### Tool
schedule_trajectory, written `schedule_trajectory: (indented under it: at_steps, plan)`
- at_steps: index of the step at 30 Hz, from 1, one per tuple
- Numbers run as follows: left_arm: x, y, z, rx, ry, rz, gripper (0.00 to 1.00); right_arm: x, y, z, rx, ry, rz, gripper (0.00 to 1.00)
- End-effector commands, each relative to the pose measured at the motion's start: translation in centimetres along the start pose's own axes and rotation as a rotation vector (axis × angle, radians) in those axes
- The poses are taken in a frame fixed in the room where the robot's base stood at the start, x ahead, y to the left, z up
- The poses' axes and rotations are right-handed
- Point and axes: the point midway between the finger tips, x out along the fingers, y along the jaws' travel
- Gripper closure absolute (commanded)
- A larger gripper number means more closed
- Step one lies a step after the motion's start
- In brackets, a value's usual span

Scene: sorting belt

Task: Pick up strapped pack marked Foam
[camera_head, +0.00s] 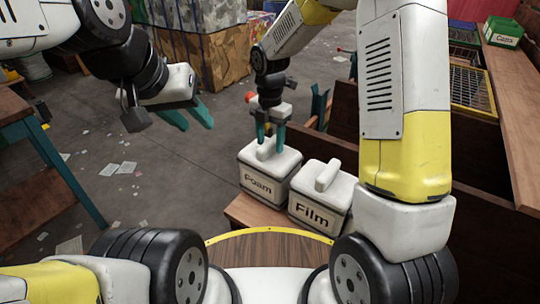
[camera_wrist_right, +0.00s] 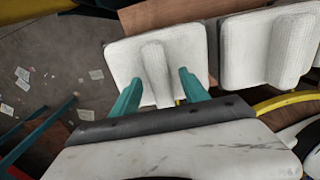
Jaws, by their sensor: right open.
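The strapped pack marked Foam (camera_head: 262,186) is a white box with a raised handle bar on its lid, standing on a wooden surface. My right gripper (camera_head: 270,138) is right above it, pointing down, with its teal fingers at the handle. In the right wrist view the Foam pack (camera_wrist_right: 125,62) shows from above, and the open fingers of my right gripper (camera_wrist_right: 160,92) stand on either side of the handle. Whether they touch it I cannot tell. My left gripper (camera_head: 190,118) is at the upper left, away from the packs, its teal fingers apart and empty.
A similar white pack marked Film (camera_head: 312,212) stands close on the right of the Foam pack; it also shows in the right wrist view (camera_wrist_right: 245,55). A green-and-white box (camera_head: 503,32) sits on the wooden ledge at upper right. Floor at left has scattered papers.

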Motion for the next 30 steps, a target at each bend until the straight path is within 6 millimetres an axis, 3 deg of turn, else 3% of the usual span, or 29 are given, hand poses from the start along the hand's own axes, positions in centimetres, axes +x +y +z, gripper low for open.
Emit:
schedule_trajectory:
  at_steps: [3, 11, 19, 30]
  plan:
    - [0.0, 0.0, 0.0, 0.0, 0.0, 0.0, 0.64, 1.03, -0.01, -0.02, 0.0, 0.0, 0.0, 0.47]
    - [0.0, 0.0, 0.0, 0.0, 0.0, 0.0, 0.64, 1.16, 0.0, 0.02, 0.001, -0.001, 0.001, 0.49]
    - [0.0, 0.0, 0.0, 0.0, 0.0, 0.0, 0.64, 1.14, 0.01, 0.02, 0.002, -0.001, 0.001, 1.0]
    - [0.0, 0.0, 0.0, 0.0, 0.0, 0.0, 0.64, 1.13, 0.03, 0.02, 0.002, -0.001, 0.002, 1.0]
